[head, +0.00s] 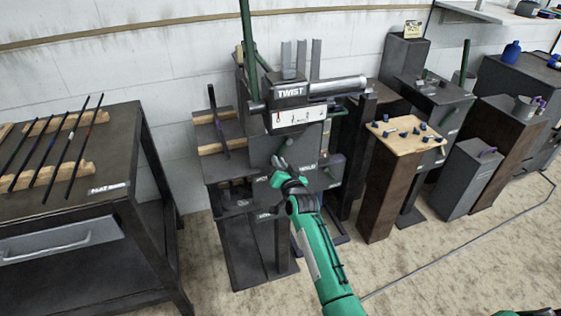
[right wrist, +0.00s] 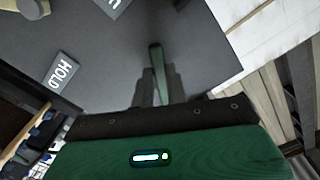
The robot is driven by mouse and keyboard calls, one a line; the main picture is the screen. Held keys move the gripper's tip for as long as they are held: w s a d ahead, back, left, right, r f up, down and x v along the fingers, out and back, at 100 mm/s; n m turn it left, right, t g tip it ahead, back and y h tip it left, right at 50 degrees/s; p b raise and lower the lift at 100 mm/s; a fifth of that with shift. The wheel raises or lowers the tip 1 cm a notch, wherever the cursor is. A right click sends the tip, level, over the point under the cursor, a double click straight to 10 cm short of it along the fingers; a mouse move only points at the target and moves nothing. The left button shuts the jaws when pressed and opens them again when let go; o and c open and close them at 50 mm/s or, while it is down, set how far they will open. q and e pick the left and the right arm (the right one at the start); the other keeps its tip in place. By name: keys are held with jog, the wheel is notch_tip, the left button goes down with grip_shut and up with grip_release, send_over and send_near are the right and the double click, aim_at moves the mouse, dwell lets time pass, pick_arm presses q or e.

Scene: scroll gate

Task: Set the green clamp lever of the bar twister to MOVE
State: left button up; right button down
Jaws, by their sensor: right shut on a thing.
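The bar twister (head: 298,115) stands against the wall, with a TWIST sign on its top and a white scale panel below. My right gripper (head: 281,172) is at its dark front face, below the scale panel. In the right wrist view the green clamp lever (right wrist: 157,62) sticks out between the fingers of the right gripper (right wrist: 160,92), which is shut on it. A HOLD label (right wrist: 62,72) is on the face to the left of the lever. A second label (right wrist: 113,4) is cut off at the top edge. My gripper hides the lever in the head view. My left gripper is out of view.
A dark table (head: 104,198) with several bars on wooden rests stands at the left. A wooden-topped stand (head: 385,160) with several small blue parts is right of the twister. More dark stands line the wall further right. Bare floor lies in front.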

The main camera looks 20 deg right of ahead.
jog(key=shift+a+r+m, duration=0.1)
jog(key=shift+a+m, duration=0.1)
jog(key=shift+m, duration=0.2)
jog(key=c, duration=1.4)
grip_release()
jog(key=shift+s, duration=0.15)
jog(key=s, duration=1.3)
jog(key=shift+s+d, duration=0.2)
jog(key=shift+s, duration=0.1)
